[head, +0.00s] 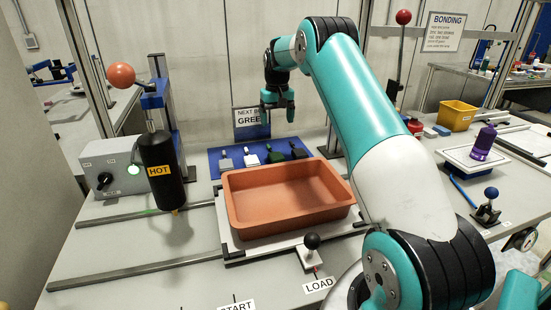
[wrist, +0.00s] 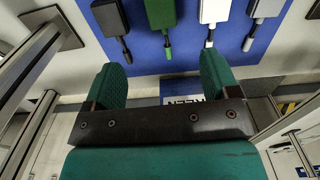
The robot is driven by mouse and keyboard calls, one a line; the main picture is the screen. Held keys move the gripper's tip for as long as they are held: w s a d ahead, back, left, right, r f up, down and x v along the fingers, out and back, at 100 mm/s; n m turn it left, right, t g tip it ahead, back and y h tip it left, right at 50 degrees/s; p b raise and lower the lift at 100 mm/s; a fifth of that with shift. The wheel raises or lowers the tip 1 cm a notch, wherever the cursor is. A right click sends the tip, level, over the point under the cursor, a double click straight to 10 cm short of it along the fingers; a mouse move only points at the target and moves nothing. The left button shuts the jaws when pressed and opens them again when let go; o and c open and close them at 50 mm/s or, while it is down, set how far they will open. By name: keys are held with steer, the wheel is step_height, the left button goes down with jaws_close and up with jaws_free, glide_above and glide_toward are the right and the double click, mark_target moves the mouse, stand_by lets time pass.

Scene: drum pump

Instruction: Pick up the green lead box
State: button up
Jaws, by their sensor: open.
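The green lead box (head: 275,156) lies on a blue mat (head: 214,166) behind the orange tray, between a white box and a dark box. In the wrist view the green box (wrist: 161,13) is at the top, with its green lead and plug end pointing down. My gripper (head: 278,112) is above the back of the mat. In the wrist view my gripper (wrist: 163,72) has its two green fingers wide apart and nothing between them. The green box lies beyond the fingertips, roughly in line with the gap, and is cut off by the frame's top edge.
A white box (head: 249,159), grey box (head: 225,163) and dark box (head: 298,149) flank the green one closely. The orange tray (head: 240,207) stands in front. A black cylinder marked HOT (head: 160,190) is at left. A sign (head: 250,119) stands behind the mat.

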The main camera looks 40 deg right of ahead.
steer(key=p, duration=0.1)
glide_above(276, 155)
steer(key=f, duration=0.8)
steer(key=shift+s+f, duration=0.2)
steer(key=shift+f, duration=0.1)
steer(key=shift+w+f+p, duration=0.15)
steer(key=shift+f+p, duration=0.75)
steer(key=shift+f, duration=1.75)
steer(key=c, duration=1)
